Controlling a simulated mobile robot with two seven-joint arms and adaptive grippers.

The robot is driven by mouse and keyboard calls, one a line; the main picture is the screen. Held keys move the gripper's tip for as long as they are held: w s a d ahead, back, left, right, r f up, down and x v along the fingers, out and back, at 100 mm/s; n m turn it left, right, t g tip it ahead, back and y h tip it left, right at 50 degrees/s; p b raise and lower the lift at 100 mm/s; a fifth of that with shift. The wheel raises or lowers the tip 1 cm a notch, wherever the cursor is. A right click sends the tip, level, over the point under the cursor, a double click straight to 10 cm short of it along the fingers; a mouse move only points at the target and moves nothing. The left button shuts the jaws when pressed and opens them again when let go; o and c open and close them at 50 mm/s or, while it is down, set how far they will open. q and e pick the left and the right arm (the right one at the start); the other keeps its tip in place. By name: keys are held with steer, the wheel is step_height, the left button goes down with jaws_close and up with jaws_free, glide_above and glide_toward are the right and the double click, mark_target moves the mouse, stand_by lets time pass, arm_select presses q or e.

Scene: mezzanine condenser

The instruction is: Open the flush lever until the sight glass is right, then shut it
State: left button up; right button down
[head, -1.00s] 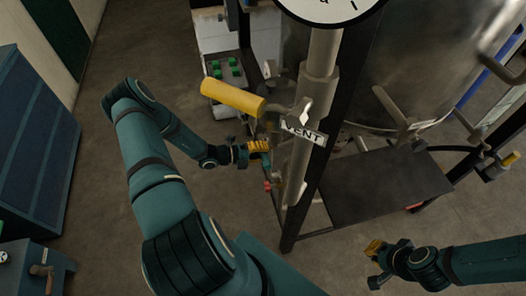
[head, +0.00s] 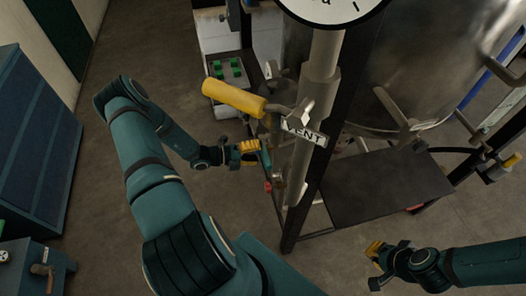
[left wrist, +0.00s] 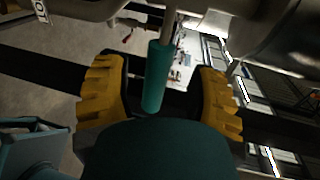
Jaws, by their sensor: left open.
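The lever with a teal grip (head: 265,158) is low beside the grey upright pipe in the head view; I take it for the flush lever. The teal grip (left wrist: 157,77) also shows in the left wrist view, between two yellow finger pads, with space on both sides. My left gripper (head: 252,152) is open at the lever, just left of it. My right gripper (head: 375,264) is away at the lower right, near no lever; its jaw state is unclear. I cannot make out the sight glass or its level.
A yellow-handled lever (head: 234,98) juts left above my left gripper, near a VENT label (head: 304,132). A round dial (head: 330,8) is cut off at the top. A dark plate (head: 385,188) and a steel vessel (head: 400,60) lie right. A blue cabinet (head: 35,140) stands left.

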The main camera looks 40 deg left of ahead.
arm_select(q)
steer(key=v, duration=0.9)
stand_by(0.3)
